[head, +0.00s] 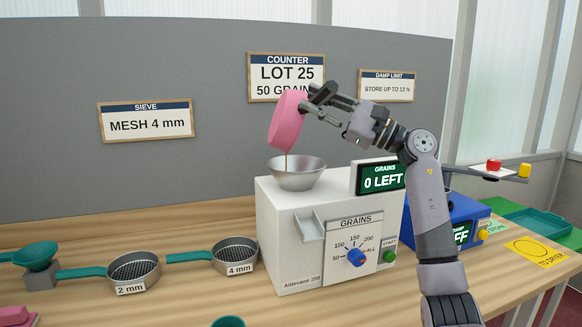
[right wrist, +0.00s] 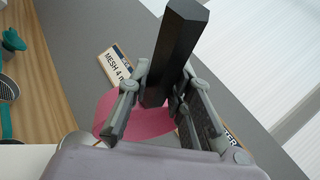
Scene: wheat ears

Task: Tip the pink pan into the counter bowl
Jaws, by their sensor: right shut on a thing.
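The pink pan (head: 287,121) is held up in the head view, tilted steeply on its side above the counter bowl. A thin brown stream of grain (head: 287,165) falls from its lower edge into the metal counter bowl (head: 297,177), which sits on top of the white grain counter (head: 285,235). My right gripper (head: 318,98) is shut on the pan at its upper right side. In the right wrist view the pink pan (right wrist: 148,119) shows beyond the fingers, with a dark bar between them. The inside of the pan is hidden. My left gripper is not in view.
The counter display (head: 382,178) reads 0 LEFT. A blue device (head: 448,220) stands right of the counter, partly behind my arm.

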